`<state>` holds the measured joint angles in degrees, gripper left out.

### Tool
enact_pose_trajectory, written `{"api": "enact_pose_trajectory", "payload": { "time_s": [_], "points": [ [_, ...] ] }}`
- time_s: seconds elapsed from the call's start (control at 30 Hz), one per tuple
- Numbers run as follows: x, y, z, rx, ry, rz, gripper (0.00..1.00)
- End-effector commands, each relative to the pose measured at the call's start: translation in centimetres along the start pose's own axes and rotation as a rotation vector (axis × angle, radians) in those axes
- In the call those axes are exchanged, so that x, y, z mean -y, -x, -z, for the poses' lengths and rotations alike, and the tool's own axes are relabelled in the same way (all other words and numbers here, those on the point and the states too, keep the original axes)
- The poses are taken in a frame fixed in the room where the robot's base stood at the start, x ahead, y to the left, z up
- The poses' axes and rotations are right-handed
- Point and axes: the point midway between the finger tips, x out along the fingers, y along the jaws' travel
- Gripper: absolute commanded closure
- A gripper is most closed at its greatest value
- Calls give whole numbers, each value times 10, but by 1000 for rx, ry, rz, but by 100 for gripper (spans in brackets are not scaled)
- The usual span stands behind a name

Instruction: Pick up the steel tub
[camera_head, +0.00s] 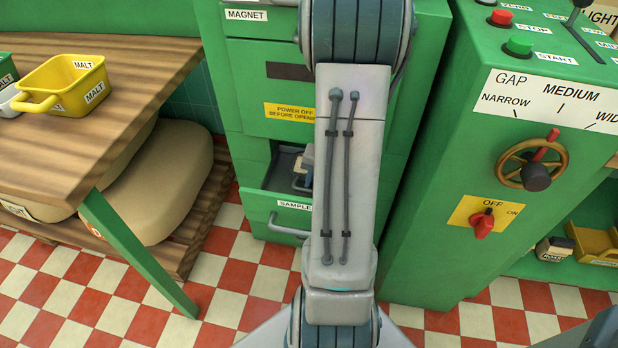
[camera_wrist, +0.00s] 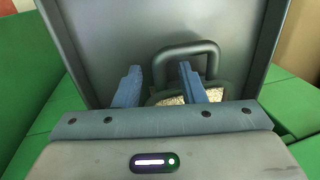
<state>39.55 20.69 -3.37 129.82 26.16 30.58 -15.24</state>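The steel tub (camera_wrist: 222,90) is in the wrist view, just beyond my gripper. It is grey, has a looped handle (camera_wrist: 187,49) and holds pale grain. My gripper (camera_wrist: 160,68) has its two blue fingers apart. The handle's left leg shows between the fingers, and the right finger overlaps the inside of the loop. I cannot tell whether either finger touches it. The gripper's body hides the near part of the tub. In the head view my arm covers most of the open drawer (camera_head: 270,178); a small part of a grey object shows in it.
The drawer's grey walls (camera_wrist: 100,40) surround the tub closely. A green cabinet with a sample label (camera_head: 295,205) holds the drawer. A green control machine (camera_head: 440,170) stands at right. A wooden table (camera_head: 120,50) with a yellow malt tub (camera_head: 65,82) stands at left.

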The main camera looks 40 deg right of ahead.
Motion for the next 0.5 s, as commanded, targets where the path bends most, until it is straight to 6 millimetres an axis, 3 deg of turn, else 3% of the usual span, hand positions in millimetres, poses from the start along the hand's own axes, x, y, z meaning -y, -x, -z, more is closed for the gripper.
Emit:
{"api": "enact_pose_trajectory", "payload": {
  "time_s": [0.17,0.3,0.5],
  "points": [
    [0,0,0,-1,0,0,63],
    [0,1,0,0,0,0,99],
    [0,1,0,0,1,0,100]
  ]
}}
